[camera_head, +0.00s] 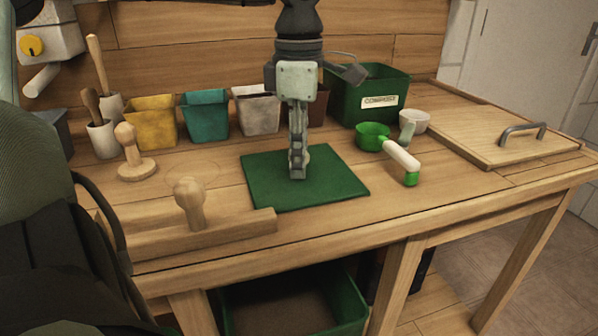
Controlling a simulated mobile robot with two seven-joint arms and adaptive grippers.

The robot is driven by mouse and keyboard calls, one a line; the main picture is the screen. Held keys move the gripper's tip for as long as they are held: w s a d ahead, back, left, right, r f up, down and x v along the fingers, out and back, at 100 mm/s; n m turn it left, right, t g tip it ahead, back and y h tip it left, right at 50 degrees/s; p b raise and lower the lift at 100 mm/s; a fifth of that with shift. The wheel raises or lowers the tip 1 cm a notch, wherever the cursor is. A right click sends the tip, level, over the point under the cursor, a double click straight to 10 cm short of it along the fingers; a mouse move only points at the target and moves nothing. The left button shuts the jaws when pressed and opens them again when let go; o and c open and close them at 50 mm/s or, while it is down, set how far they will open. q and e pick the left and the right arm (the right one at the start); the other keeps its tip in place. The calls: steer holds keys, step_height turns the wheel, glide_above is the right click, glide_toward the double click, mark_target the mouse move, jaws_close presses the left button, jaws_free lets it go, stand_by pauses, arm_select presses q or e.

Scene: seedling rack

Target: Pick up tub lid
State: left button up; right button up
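The tub lid (340,188) is a flat dark green square lying on the middle of the wooden bench. A small pale round knob (308,156) shows at its middle, partly hidden behind my gripper. My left gripper (297,172) points straight down over the middle of the lid, with its fingertips at the knob. I see its fingers edge-on, one in front of the other, so I cannot tell whether they are open, or shut on the knob. My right gripper is not in view.
Yellow (151,123), teal (206,116) and pale (256,110) pots line the back, beside a green COMPOST tub (345,98). A green scoop (375,137) lies right of the lid. Wooden tools (190,204) stand left. A handled wooden board (480,130) lies far right.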

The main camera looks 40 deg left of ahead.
arm_select(q)
jaws_close()
steer(key=shift+r, duration=0.1)
steer(key=shift+r, duration=0.5)
step_height(320, 180, up, 27)
steer(key=p, duration=0.3)
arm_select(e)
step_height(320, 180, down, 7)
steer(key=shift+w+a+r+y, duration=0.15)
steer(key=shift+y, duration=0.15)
arm_select(q)
steer(key=shift+f, duration=0.15)
